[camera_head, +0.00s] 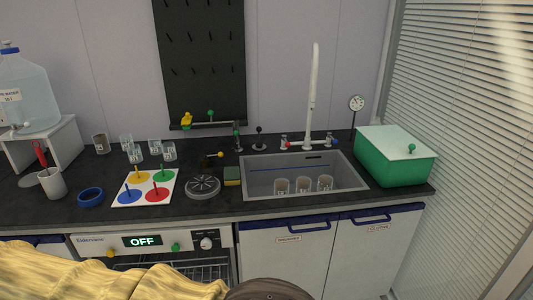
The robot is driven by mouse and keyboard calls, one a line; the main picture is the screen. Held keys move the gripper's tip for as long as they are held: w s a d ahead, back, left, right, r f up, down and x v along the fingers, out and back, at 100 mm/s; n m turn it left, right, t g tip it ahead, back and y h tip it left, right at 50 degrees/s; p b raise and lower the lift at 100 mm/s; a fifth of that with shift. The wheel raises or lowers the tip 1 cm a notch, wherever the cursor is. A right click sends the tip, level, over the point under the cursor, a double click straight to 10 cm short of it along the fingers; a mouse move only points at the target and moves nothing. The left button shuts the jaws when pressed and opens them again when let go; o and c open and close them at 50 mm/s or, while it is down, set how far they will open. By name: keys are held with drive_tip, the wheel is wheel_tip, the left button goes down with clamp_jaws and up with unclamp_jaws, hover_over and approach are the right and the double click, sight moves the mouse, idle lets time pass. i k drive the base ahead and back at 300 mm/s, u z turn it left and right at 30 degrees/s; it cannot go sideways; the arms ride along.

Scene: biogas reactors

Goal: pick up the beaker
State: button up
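Several small clear glass beakers stand on the dark counter at the left, including a front one (136,154) and one to its right (169,153). A beaker with brownish contents (100,144) stands at their left. Three more beakers stand in the sink near its front wall: left (281,187), middle (303,186) and right (325,184). They seem to hold something brownish at the bottom. The view does not show which beaker is meant. My gripper is not in view.
The grey sink (350,178) has a tall white tap (313,95) behind it. A green box (400,165) stands right, a white mat with coloured discs (123,199) left.

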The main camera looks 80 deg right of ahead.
sight(281, 185)
drive_tip(key=z, duration=3.05)
